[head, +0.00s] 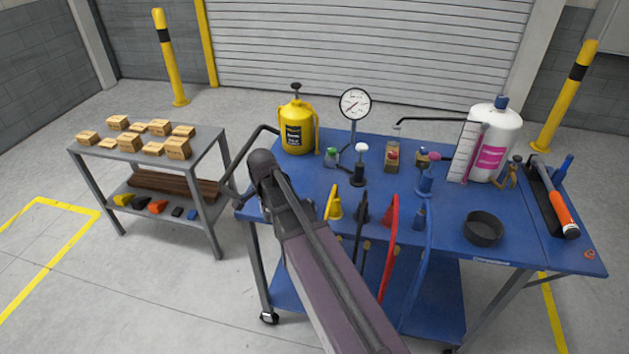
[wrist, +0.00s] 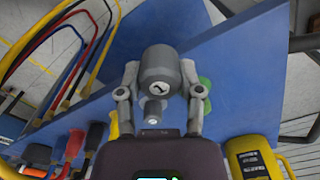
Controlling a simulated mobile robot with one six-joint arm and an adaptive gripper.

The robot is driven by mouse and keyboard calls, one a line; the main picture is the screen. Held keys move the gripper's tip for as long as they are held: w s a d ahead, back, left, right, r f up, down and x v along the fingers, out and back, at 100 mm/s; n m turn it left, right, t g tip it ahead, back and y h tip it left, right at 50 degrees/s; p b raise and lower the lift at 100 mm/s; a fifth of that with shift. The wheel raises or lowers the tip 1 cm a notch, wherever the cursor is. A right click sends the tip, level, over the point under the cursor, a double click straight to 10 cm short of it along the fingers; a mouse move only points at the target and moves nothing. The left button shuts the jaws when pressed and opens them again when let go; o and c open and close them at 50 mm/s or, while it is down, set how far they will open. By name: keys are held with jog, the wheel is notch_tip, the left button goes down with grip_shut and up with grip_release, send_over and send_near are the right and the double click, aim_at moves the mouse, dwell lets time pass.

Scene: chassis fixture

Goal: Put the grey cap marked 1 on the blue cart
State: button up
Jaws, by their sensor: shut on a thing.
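My gripper (wrist: 160,80) shows in the wrist view with its two fingers closed on the sides of a grey cap (wrist: 159,66). The cap is round with a short stub toward me, and carries a small dark mark in a light circle, which looks like a 1. Blue surface of the cart (wrist: 243,68) lies behind the cap; I cannot tell how large the gap is. In the head view the blue cart (head: 300,180) stands at the centre and right. My arm reaches over its left front edge, and the cap and fingers cannot be made out there.
A yellow canister (head: 299,128), a dial gauge (head: 355,104) and a white bottle (head: 495,143) stand on the cart. A green item (wrist: 205,95) is close beside my right finger. Cables hang at the front. A grey side table (head: 205,148) holds small boxes.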

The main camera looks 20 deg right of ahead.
jog(key=w, duration=0.4)
jog(key=w+d+f+b, duration=0.1)
jog(key=w, duration=0.4)
jog(key=w+d, duration=0.1)
jog(key=w, duration=0.4)
jog(key=shift+w+d+f, duration=0.15)
jog(key=shift+w+f, duration=0.05)
jog(key=shift+w, duration=0.05)
jog(key=shift+w, duration=0.45)
jog(key=shift+w+d+f+b, duration=0.1)
jog(key=shift+w+f+b, duration=0.1)
jog(key=shift+f+b, duration=1.6)
jog(key=shift+b, duration=0.2)
jog(key=shift+f, duration=0.2)
jog(key=o, duration=0.7)
jog(key=shift+o, duration=0.2)
jog(key=shift+r, duration=0.25)
